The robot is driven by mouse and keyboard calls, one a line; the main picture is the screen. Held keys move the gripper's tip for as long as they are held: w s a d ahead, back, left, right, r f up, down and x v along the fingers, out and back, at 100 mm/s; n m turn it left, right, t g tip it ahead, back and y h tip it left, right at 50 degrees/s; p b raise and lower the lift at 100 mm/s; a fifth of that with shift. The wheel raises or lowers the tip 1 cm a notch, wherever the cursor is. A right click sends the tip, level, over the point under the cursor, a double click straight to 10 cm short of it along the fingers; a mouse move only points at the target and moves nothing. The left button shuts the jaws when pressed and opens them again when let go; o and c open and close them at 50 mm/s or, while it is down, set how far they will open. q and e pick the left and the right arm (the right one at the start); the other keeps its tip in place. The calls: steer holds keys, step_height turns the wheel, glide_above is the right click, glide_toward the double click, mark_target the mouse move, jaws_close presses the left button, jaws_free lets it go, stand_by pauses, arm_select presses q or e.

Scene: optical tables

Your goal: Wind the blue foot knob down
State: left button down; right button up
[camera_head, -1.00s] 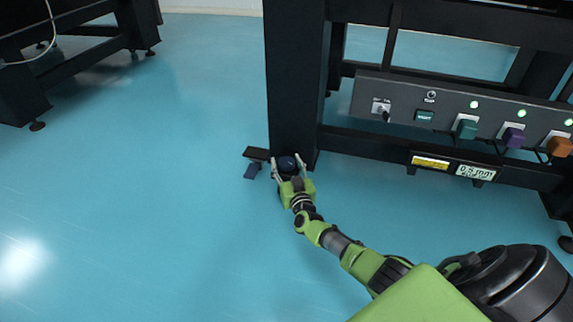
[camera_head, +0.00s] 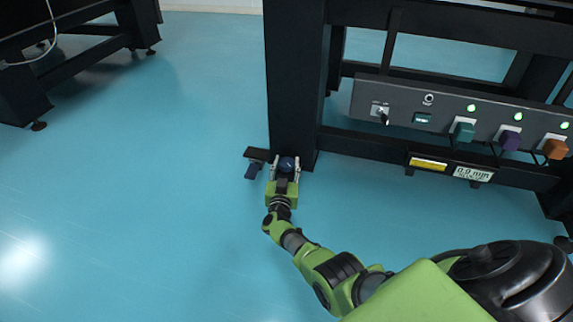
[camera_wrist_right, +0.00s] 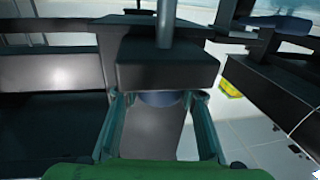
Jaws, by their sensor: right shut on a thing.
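The blue foot knob (camera_head: 287,164) is a dark blue round knob at the bottom of the near black table leg (camera_head: 293,90). My right gripper (camera_head: 285,168) is shut on it, one finger on each side, low by the floor. In the right wrist view, the knob (camera_wrist_right: 160,98) shows partly between my two fingers, under a dark block that hides its top. A small display (camera_head: 470,173) on the table's lower rail appears to read 0.9 mm. My left gripper is out of view.
A black bracket with a small dark blue piece (camera_head: 252,171) sticks out left of the leg, close to my gripper. A grey panel (camera_head: 450,115) with a switch and teal, purple and orange knobs is at right. Blue floor (camera_head: 150,200) is clear at left.

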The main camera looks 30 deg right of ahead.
steer(key=shift+d, duration=0.1)
steer(key=o, duration=1.1)
